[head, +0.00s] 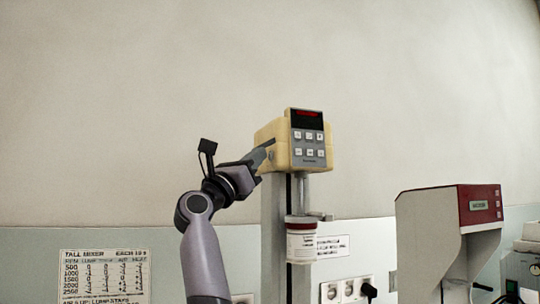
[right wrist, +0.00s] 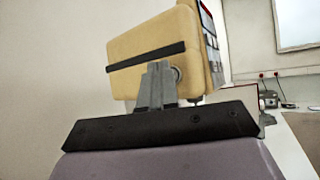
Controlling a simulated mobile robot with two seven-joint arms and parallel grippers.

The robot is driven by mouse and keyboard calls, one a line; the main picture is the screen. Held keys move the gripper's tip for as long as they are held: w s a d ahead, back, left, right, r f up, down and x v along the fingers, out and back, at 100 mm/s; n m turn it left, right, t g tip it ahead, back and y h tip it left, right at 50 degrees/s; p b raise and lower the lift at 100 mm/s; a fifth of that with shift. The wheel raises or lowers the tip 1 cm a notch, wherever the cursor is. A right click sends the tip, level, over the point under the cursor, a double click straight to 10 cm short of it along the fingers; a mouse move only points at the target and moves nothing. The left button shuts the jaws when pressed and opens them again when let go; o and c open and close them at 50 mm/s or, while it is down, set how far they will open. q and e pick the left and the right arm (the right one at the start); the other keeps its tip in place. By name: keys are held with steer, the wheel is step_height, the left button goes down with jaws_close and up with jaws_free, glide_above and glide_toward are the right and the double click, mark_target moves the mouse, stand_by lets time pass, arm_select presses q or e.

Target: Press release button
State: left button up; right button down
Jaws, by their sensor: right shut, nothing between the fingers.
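A cream mixer head (head: 267,134) tops a grey column (head: 273,230). Its front has a red-lit display (head: 307,118) and several grey keys (head: 309,143). A small round grey button (right wrist: 177,73) sits on the mixer head's side, below a black strip (right wrist: 148,57). My right gripper (head: 268,146) is shut and empty at the mixer head's left side. In the right wrist view its fingertips (right wrist: 157,66) overlap the side just left of the round button; I cannot tell whether they touch it. My left gripper is out of view.
A red-and-white machine (head: 447,215) stands at the right. Wall sockets (head: 346,290) and a mixing chart (head: 104,277) are lower down. The wall above is bare.

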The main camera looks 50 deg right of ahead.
steer(key=shift+w+a, duration=0.2)
steer(key=shift+a, duration=0.15)
steer(key=w+a+p, duration=0.1)
steer(key=a, duration=0.1)
steer(key=w+a+p, duration=0.1)
steer(key=a, duration=0.1)
steer(key=shift+w+a, duration=0.2)
stand_by(1.1)
